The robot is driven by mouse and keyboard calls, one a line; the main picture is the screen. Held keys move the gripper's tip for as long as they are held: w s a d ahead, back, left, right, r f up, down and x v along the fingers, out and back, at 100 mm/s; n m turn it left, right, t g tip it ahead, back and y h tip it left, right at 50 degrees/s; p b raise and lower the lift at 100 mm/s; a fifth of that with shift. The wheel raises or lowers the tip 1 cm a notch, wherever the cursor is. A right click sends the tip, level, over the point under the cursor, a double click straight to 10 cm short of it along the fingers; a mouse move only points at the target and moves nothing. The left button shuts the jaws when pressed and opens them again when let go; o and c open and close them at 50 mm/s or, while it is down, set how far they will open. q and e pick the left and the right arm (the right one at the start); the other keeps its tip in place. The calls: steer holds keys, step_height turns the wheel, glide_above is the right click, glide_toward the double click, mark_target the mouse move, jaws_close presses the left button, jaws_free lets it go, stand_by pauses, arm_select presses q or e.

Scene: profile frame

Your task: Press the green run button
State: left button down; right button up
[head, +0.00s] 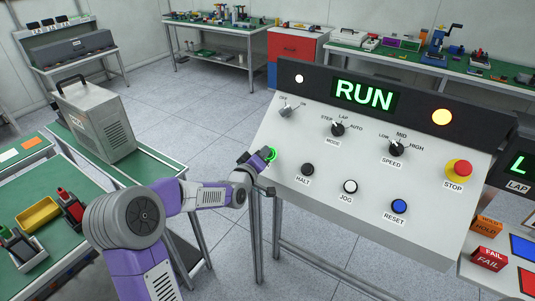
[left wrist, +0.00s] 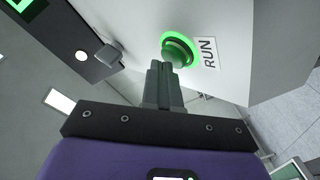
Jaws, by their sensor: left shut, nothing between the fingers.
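The green run button (head: 272,154) is at the left edge of the sloped white control panel (head: 330,205), with a lit green ring around it. In the left wrist view the green button (left wrist: 178,52) stands beside a RUN label, just beyond my fingertips. My left gripper (head: 266,154) is shut and empty, its tips right at the button and partly covering it in the head view. In the left wrist view the closed fingers (left wrist: 160,72) point at the button's lower left edge; I cannot tell whether they touch it. My right gripper is not in view.
The panel's display (head: 364,95) reads RUN in green. A red stop button (head: 459,170), a blue reset button (head: 399,206), a black halt button (head: 307,169) and a white jog button (head: 350,187) share the panel. A grey case (head: 95,120) stands on the bench at left.

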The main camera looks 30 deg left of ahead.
arm_select(q)
steer(key=shift+w+f, duration=0.15)
steer(key=shift+f, duration=0.05)
steer(key=shift+r, duration=0.15)
stand_by(0.3)
steer(key=shift+s+r, duration=0.65)
steer(key=shift+s, duration=0.05)
steer(key=shift+r, duration=0.1)
steer(key=s+r+p, duration=0.1)
steer(key=r, duration=0.1)
steer(key=s+r+p, duration=0.1)
steer(key=s, duration=0.1)
steer(key=shift+s+a+r+p, duration=0.1)
steer(key=shift+a+r+p, duration=0.05)
steer(key=shift+r+p, duration=0.25)
steer(key=shift+f, duration=0.1)
stand_by(0.5)
